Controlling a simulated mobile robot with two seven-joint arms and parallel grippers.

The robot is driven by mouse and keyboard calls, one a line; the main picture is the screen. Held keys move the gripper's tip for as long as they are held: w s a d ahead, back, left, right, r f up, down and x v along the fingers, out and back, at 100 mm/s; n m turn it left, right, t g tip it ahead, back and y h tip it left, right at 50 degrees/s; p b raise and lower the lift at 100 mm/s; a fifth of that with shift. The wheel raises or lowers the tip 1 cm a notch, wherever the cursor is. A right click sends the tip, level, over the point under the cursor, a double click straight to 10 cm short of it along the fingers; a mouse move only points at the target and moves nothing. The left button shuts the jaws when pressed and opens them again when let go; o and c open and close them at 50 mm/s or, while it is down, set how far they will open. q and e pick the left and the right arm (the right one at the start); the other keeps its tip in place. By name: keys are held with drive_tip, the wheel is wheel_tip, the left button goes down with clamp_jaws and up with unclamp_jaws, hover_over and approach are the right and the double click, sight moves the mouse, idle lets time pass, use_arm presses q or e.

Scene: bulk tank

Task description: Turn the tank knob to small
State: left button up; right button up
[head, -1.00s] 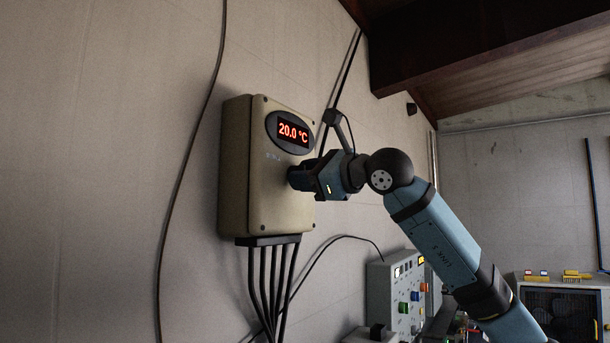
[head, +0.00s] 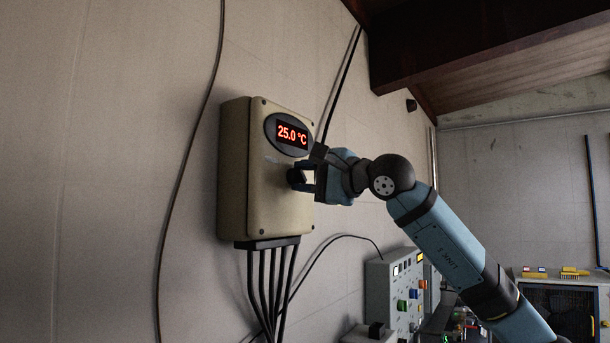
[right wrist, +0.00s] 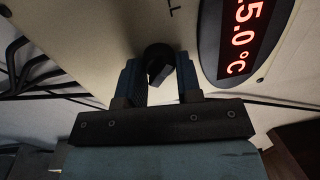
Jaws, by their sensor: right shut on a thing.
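The beige tank control box (head: 240,205) is on the wall, with a red display (head: 292,135) reading 25.0 °C. Its dark round knob (head: 294,176) is on the front face below the display. My right gripper (head: 302,179) reaches it from the right and is shut on it. In the right wrist view, the knob (right wrist: 158,58) sits between the two blue fingertips (right wrist: 158,76), and a raised grip bar shows on it. A small mark on the panel is visible above it; the size labels cannot be read. My left gripper is not in view.
Several black cables (head: 268,285) hang from the box's underside. A grey panel with coloured buttons (head: 405,290) stands lower right, beside my right arm. A dark cabinet (head: 562,305) is at the far right. The wall left of the box is clear except for one cable.

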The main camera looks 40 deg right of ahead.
drive_tip(key=shift+n, duration=0.5)
drive_tip(key=o, duration=0.9)
drive_tip(key=shift+o, duration=0.2)
drive_tip(key=shift+s+d, duration=0.1)
drive_tip(key=shift+s+d+f, duration=0.1)
drive_tip(key=shift+s+d, duration=0.05)
drive_tip(key=shift+s, duration=0.15)
drive_tip(key=r+b+v, duration=0.1)
drive_tip(key=b+v, duration=0.1)
drive_tip(key=v, duration=1.1)
drive_tip(key=shift+f+b, duration=0.3)
drive_tip(key=shift+f, duration=0.05)
